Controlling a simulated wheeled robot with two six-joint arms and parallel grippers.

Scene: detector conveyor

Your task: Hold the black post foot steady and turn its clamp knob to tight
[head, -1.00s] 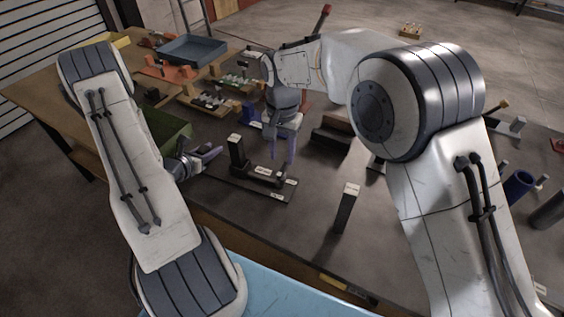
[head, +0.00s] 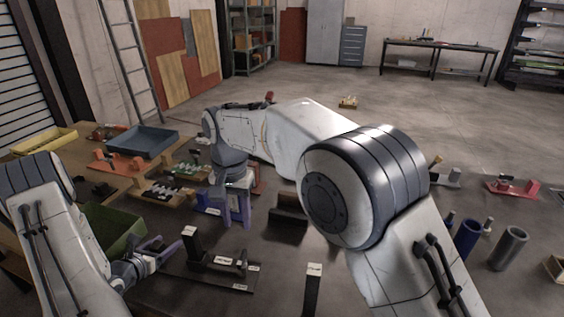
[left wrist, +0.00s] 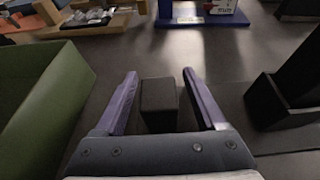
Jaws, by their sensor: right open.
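A dark base plate (head: 213,275) lies on the dark bench, with a black upright post (head: 190,243) at its left end and a low black piece with a pale label (head: 226,263) on its right part. I cannot make out the clamp knob or the label text. My left gripper (head: 164,250) is open just left of the post. In the left wrist view its purple fingers stand apart with a dark block (left wrist: 158,97) between them; contact is unclear. A black upright foot (left wrist: 285,100) stands right of the fingers. My right gripper (head: 238,213) is open, pointing down behind the plate.
A green bin (head: 112,226) is beside my left gripper; its wall (left wrist: 55,100) fills the wrist view's left. A blue fixture (head: 206,203) is behind, near my right gripper. A separate black post (head: 312,292) with a pale top stands at the front. A brown-black block (head: 288,220) sits right.

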